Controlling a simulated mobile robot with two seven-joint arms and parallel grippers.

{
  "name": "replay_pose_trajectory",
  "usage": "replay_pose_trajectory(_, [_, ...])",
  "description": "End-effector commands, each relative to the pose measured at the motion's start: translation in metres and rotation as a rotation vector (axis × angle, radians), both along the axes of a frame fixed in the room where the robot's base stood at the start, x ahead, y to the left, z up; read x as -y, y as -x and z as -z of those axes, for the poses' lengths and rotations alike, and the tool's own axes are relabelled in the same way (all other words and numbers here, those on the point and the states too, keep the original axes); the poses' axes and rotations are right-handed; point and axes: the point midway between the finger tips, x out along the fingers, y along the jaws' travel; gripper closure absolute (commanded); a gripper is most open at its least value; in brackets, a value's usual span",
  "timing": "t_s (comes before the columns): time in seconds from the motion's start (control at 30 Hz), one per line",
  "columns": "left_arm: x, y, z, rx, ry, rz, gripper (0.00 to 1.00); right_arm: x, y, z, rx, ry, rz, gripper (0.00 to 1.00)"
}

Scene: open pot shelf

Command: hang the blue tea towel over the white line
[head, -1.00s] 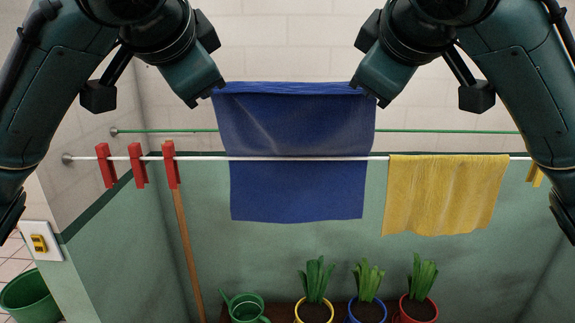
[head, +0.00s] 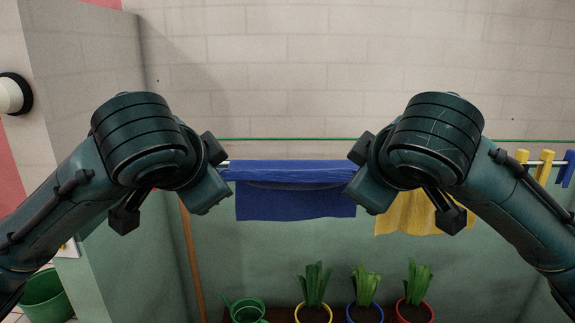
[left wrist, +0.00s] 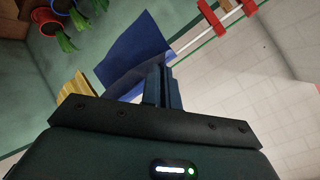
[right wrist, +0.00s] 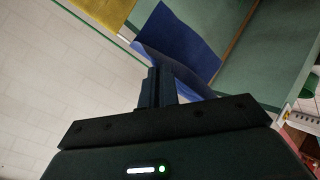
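The blue tea towel (head: 295,203) spans the gap between my two grippers at the height of the white line (head: 225,163). A short flap shows along its top in front, with a longer part hanging below it, so it appears folded over the line. My left gripper (head: 216,197) is at the towel's left side and my right gripper (head: 360,197) at its right side. Both appear shut on the towel's corners; the exact pinch is partly hidden. The towel also shows beyond the fingers in the left wrist view (left wrist: 130,55) and right wrist view (right wrist: 180,40).
A yellow cloth (head: 405,213) hangs to the right, partly behind my right arm. Yellow pegs (head: 545,166) sit further right; red pegs (left wrist: 212,17) show in the left wrist view. A green line (head: 300,138) runs behind. Potted plants (head: 365,290) and a watering can (head: 245,310) stand below.

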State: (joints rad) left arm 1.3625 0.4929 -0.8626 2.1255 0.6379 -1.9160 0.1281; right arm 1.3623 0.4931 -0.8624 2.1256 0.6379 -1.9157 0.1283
Motion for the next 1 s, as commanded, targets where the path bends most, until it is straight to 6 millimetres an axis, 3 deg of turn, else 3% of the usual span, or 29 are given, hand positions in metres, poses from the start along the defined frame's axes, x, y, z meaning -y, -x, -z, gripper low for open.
replay_pose_trajectory(0.27, [-0.0067, -0.0018, 0.0008, 0.0, -0.004, -0.024, 1.0, 0.0067, -0.0019, 0.0009, 0.0, 0.004, 0.024, 1.0])
replay_pose_trajectory(0.7, [-0.0031, -0.0006, 0.0009, -0.001, -0.003, -0.011, 0.64, 0.0031, -0.0006, 0.0011, -0.001, 0.003, 0.011, 0.64])
replay_pose_trajectory(1.0, [-0.0022, -0.0003, 0.0011, 0.0, -0.002, -0.007, 0.64, 0.0021, -0.0003, 0.001, 0.0, 0.002, 0.007, 0.64])
